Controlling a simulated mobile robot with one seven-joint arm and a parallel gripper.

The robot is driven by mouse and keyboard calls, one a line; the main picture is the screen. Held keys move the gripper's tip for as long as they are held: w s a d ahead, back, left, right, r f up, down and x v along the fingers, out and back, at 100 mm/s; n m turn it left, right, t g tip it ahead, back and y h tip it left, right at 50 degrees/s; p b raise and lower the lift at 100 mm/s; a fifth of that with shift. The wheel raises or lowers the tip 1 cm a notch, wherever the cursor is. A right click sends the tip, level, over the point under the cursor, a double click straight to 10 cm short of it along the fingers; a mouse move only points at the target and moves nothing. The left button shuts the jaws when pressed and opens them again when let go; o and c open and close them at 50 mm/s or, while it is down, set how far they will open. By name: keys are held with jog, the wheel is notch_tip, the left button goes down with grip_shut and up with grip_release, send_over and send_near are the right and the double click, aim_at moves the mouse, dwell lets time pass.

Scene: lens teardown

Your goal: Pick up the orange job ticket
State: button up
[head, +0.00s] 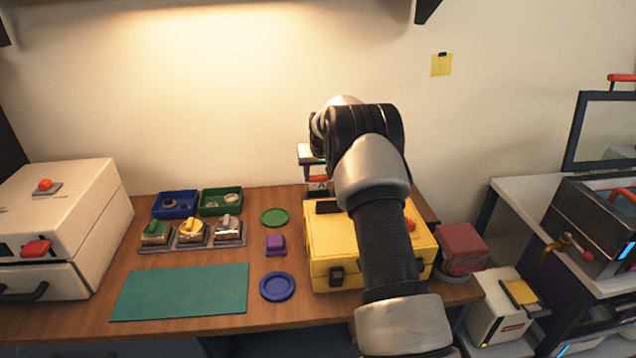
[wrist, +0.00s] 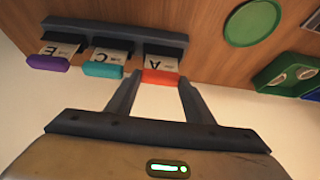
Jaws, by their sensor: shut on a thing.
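The orange job ticket (wrist: 160,77) shows in the wrist view, a pale card marked A with an orange end tab. It sits in the rightmost slot of a dark rack (wrist: 110,32). My gripper (wrist: 158,83) is shut on the orange tab, with one finger on each side of it. A teal-tabbed ticket marked C (wrist: 103,69) and a purple-tabbed ticket marked E (wrist: 48,63) stand in the other slots to the left. In the head view my arm hides the gripper and most of the rack.
A yellow case (head: 322,262) stands under my arm. A green disc (head: 274,217), a purple block (head: 275,244) and a blue dish (head: 277,287) lie left of it. Blue (head: 160,211) and green (head: 208,208) trays stand farther left. The teal mat (head: 180,292) is bare.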

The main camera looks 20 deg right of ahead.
jog(key=shift+r, duration=0.1)
notch_tip(320, 180, up, 9)
notch_tip(320, 180, up, 6)
jog(key=p, duration=0.5)
send_over(318, 190)
jog(key=shift+s+a, duration=0.1)
jog(key=shift+s, duration=0.3)
